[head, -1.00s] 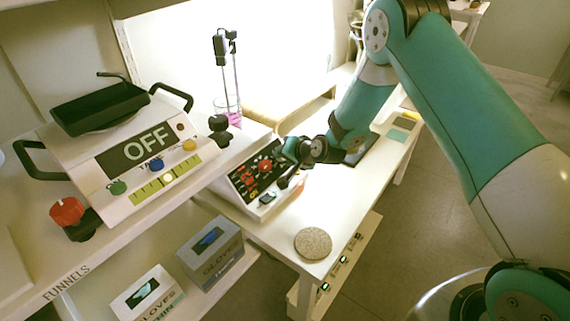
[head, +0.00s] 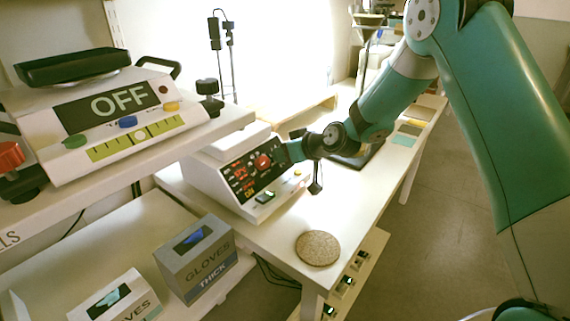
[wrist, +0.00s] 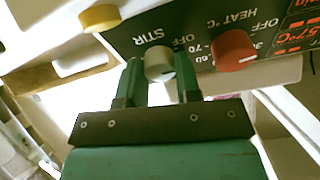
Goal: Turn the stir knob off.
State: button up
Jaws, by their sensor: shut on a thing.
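The white stirrer-heater unit (head: 214,188) stands on the table with its dark control panel facing out. In the wrist view the panel shows upside down, with the pale grey stir knob (wrist: 159,62) beside the printed word STIR. My gripper (wrist: 160,72) has a green finger on each side of this knob and is shut on it. In the head view my gripper (head: 290,150) is at the panel's right side, and the stir knob is hidden behind it. The knob's exact setting cannot be read.
A red heat knob (wrist: 234,50) is close beside the fingers, and a yellow button (wrist: 100,18) is on the other side. A scale (head: 120,125) reading OFF is on the left shelf. Glove boxes (head: 197,262) are below. A round cork mat (head: 318,248) lies on the table.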

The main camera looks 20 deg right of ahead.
jog(key=shift+f+n+b, duration=0.1)
jog(key=shift+n+b, duration=0.7)
jog(key=shift+n, duration=0.1)
jog(key=o, duration=0.9)
jog(key=shift+s, duration=0.1)
jog(key=v, duration=1.7)
jog(key=shift+d+r, duration=0.25)
jog(key=shift+r, duration=0.05)
